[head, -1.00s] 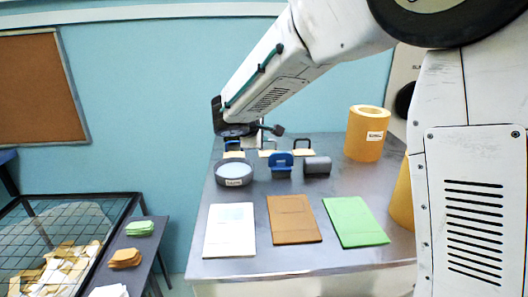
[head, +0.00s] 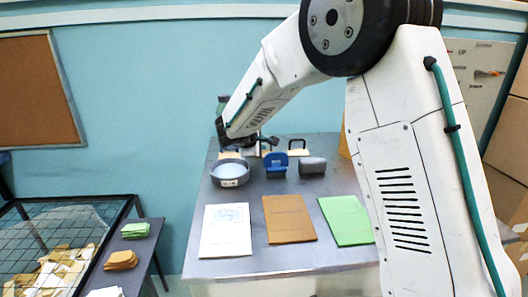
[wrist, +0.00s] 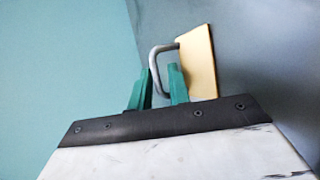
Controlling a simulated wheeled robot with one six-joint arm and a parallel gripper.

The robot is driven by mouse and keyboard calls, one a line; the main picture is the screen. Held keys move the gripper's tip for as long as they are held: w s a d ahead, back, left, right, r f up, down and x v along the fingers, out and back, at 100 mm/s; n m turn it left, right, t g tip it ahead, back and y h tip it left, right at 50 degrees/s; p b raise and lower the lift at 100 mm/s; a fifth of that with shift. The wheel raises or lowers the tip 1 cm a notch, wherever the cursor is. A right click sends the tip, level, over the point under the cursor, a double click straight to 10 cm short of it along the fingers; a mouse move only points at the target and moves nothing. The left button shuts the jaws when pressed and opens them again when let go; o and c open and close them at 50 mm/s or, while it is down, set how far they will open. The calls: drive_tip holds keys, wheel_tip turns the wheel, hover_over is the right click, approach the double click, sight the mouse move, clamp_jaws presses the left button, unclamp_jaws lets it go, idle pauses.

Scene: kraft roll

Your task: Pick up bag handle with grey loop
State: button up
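The bag handle with the grey loop (wrist: 155,62) shows in the wrist view, its loop joined to a tan card (wrist: 198,62). My gripper (wrist: 160,84) has two green fingers standing apart, one on each side of the loop's outer bar. A narrow gap seems to show beside the bar; firm contact cannot be made out. In the head view my arm's end hangs over the back left of the table and hides the fingers and this loop. Another bag handle, with a black loop (head: 298,144), stands to the right at the back of the table.
In front of the handles are a round grey dish (head: 229,177), a blue holder (head: 276,166) and a dark grey block (head: 312,167). White (head: 225,232), brown (head: 289,220) and green (head: 346,222) sheets lie nearer. A mesh-covered bin (head: 60,245) stands left.

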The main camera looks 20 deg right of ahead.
drive_tip(key=shift+c, duration=0.3)
clamp_jaws()
